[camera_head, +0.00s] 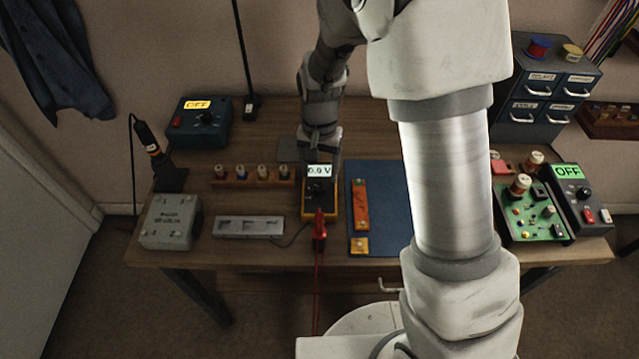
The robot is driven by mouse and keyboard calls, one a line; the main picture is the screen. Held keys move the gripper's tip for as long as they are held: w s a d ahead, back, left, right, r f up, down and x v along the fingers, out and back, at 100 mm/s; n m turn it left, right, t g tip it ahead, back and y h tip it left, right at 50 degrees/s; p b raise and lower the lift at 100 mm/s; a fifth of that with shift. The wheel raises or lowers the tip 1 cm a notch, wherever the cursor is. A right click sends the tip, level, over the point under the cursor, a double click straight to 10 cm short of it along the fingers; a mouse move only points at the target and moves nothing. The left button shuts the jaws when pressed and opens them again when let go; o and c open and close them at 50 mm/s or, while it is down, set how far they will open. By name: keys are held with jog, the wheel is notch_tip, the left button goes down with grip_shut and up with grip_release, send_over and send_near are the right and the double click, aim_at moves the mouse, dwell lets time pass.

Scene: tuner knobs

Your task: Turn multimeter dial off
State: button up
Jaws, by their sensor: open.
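The yellow-edged multimeter (306,208) lies on the wooden workbench, left of the blue mat. Its lit screen (319,171) reads "0.0 V". The dial area (319,188) is dark and small below the screen, and I cannot make out where the dial points. A red probe (320,232) with a red lead is at its front end. My gripper (320,160) comes down from behind, over the multimeter's far end. Its fingertips are too dark to separate, and I cannot tell whether they touch the dial.
A blue box (200,122) showing "OFF", a soldering iron (150,140), a grey box (171,221), a metal strip (249,227) and a knob rack (252,178) stand left. The blue mat (384,205), a green circuit board (533,213) and another "OFF" device (580,200) lie right. My arm hides the middle right.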

aim_at(319, 186)
notch_tip(319, 186, down, 5)
jog(key=shift+f, duration=0.1)
dwell(0.3)
grip_shut()
